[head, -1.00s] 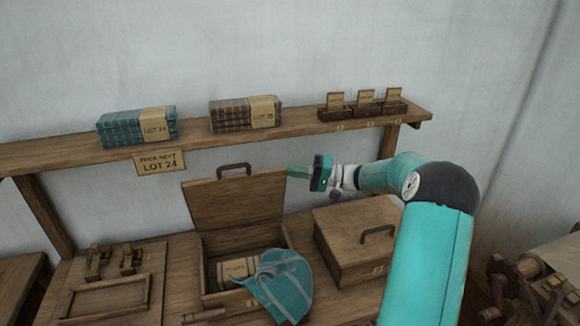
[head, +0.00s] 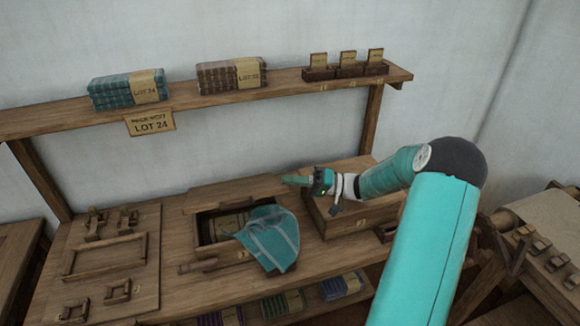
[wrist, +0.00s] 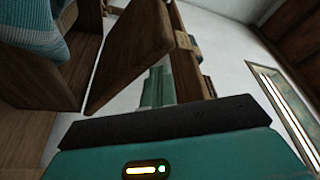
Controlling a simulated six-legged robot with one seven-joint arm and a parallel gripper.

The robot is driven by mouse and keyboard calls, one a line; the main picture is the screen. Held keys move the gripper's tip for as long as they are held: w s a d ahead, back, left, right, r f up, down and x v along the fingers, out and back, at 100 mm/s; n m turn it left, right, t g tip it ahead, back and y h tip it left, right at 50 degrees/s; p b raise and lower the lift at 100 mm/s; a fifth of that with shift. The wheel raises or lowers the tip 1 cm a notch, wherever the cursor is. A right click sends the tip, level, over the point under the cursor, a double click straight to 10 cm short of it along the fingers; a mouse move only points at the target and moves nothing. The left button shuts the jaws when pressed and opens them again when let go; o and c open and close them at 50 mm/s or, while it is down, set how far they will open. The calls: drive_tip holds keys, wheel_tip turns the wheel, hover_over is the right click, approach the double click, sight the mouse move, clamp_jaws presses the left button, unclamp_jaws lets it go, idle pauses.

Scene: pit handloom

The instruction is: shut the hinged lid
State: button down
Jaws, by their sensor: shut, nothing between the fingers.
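The open wooden box (head: 208,262) stands on the bench, its mouth uncovered and a label dimly visible inside. Its hinged lid (head: 235,193) shows at the back as a thin slanted panel, far from upright; I cannot tell for sure which way it tips, and its handle is hidden. A teal cloth (head: 270,240) hangs out over the box's front right. My gripper (head: 298,181) is shut and empty beside the lid's right end; contact is unclear.
A second box (head: 345,205) stands close on the right, under my wrist. The shelf (head: 200,107) above carries cloth bundles (head: 128,90) and small label holders (head: 347,68). Frames and blocks (head: 105,250) lie on the left. More bundles (head: 285,302) sit below the bench.

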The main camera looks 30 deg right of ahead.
drive_tip(key=shift+s+a+f, duration=0.1)
drive_tip(key=shift+s+f, duration=0.2)
drive_tip(key=shift+f, duration=0.25)
drive_tip(key=shift+s+f, duration=0.25)
drive_tip(key=shift+f, duration=0.25)
drive_tip(key=s+a+r, duration=0.2)
drive_tip(key=s+r, duration=0.4)
drive_tip(key=s+a+r, duration=0.2)
drive_tip(key=s+r, duration=0.5)
drive_tip(key=shift+s+a, duration=0.15)
drive_tip(key=shift+a, duration=0.2)
